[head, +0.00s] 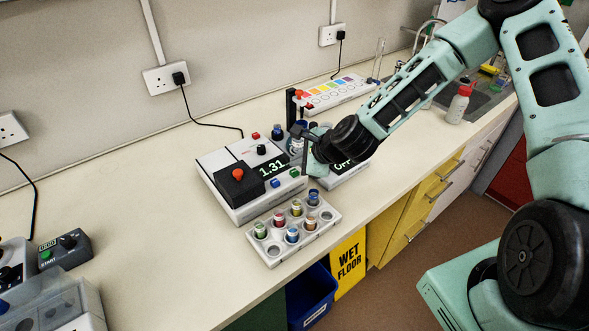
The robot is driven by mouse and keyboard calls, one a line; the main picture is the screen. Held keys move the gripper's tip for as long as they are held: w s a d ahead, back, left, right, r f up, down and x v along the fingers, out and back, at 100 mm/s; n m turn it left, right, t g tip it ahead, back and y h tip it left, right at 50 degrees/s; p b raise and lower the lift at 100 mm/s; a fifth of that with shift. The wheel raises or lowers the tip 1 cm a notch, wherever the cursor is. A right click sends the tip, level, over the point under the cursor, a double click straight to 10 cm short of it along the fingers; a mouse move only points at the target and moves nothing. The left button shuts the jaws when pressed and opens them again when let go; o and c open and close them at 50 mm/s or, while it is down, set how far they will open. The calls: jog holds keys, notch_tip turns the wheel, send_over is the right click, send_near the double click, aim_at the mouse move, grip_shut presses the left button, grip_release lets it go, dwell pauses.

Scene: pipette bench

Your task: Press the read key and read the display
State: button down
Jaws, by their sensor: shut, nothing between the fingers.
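A white instrument (226,209) with a black block and red knob (238,174) on top stands mid-bench. Its dark display (272,167) reads about 1.31, the last part close to the gripper. A blue key (275,183) and a green key (294,173) sit on its front edge; I cannot read labels that tell which is the read key. A second device (349,172) to the right shows OFF on its display (344,162), partly hidden by my arm. My gripper (304,152) is shut and empty, above the right end of the first instrument; contact cannot be told.
A white rack (269,256) of coloured vials stands in front of the instrument. A colour chart panel (338,92) and a red-capped bottle (457,106) stand behind and right.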

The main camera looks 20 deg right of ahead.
aim_at(297, 177)
notch_tip(297, 177, up, 6)
jog(key=p, duration=0.5)
jog(key=shift+a, duration=0.1)
dwell(0.9)
jog(key=s+a+r+n+g+b, duration=0.1)
jog(key=s+a+n+g+b, duration=0.2)
jog(key=s+a+n, duration=0.35)
jog(key=s+a+n+g+b, duration=0.3)
jog(key=s+a+n, duration=0.1)
jog(key=s+n, duration=0.45)
jog(key=s+d+r+n+g+h+b, duration=0.1)
jog(key=s+d+r+n+h+b, duration=0.1)
jog(key=s+n, duration=0.5)
jog(key=s+d+r+n+g+h+b, duration=0.1)
jog(key=s+r+n+h+b, duration=0.1)
jog(key=s+n, duration=0.4)
jog(key=s+r+b, duration=0.1)
jog(key=s, duration=0.3)
jog(key=shift+s+d+n, duration=0.3)
jog(key=shift+d+n, duration=0.05)
jog(key=shift+n, duration=0.05)
